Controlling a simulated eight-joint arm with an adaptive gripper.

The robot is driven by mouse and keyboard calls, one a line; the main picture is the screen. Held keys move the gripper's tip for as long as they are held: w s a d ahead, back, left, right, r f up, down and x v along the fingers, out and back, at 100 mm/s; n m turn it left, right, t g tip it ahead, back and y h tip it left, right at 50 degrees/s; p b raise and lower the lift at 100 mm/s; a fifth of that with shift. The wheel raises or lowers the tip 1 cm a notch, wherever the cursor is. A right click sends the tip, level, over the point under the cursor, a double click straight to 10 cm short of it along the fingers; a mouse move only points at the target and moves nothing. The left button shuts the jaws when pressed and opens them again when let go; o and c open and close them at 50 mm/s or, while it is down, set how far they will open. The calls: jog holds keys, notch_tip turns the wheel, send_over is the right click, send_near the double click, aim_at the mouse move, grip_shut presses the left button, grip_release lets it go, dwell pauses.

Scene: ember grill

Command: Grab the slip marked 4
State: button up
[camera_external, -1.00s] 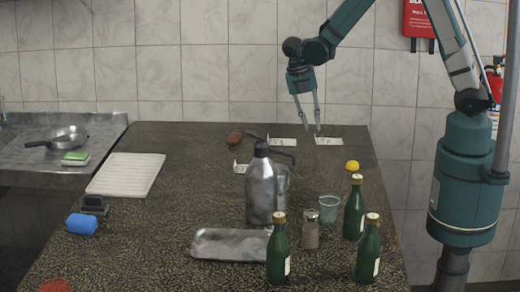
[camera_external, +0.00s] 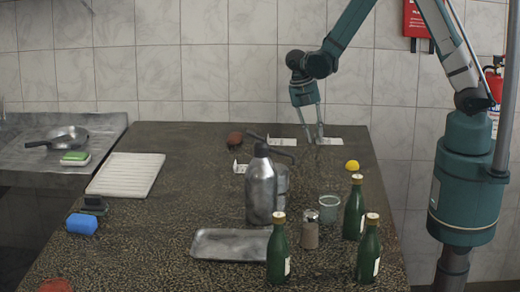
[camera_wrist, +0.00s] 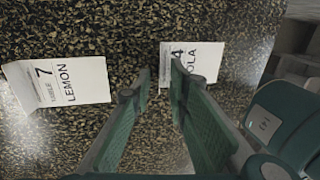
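In the wrist view, the white slip marked 4 (camera_wrist: 205,60) lies on the dark speckled table, its text partly covered by my right finger. The slip marked 7, reading LEMON (camera_wrist: 68,82), lies to its left. My gripper (camera_wrist: 160,68) is open and empty, its fingers apart and pointing at the near left edge of the 4 slip. In the external view, my gripper (camera_external: 312,140) is low over the back of the table, between two white slips, the left (camera_external: 283,142) and the right (camera_external: 342,141). Their numbers are too small to read there.
Another white slip (camera_external: 238,168) stands nearer the metal pump bottle (camera_external: 261,188). A dark red object (camera_external: 234,138) lies left of the slips, and a lemon (camera_external: 352,166) lies in front right. Green bottles (camera_external: 278,250) and a metal tray (camera_external: 225,244) stand farther forward.

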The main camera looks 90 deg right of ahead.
jog(key=shift+c, duration=0.7)
grip_shut()
jog(key=shift+r, duration=0.1)
jog(key=s+v, duration=0.2)
jog(key=v, duration=0.7)
jog(key=shift+r, duration=0.55)
jog(key=shift+s, duration=0.1)
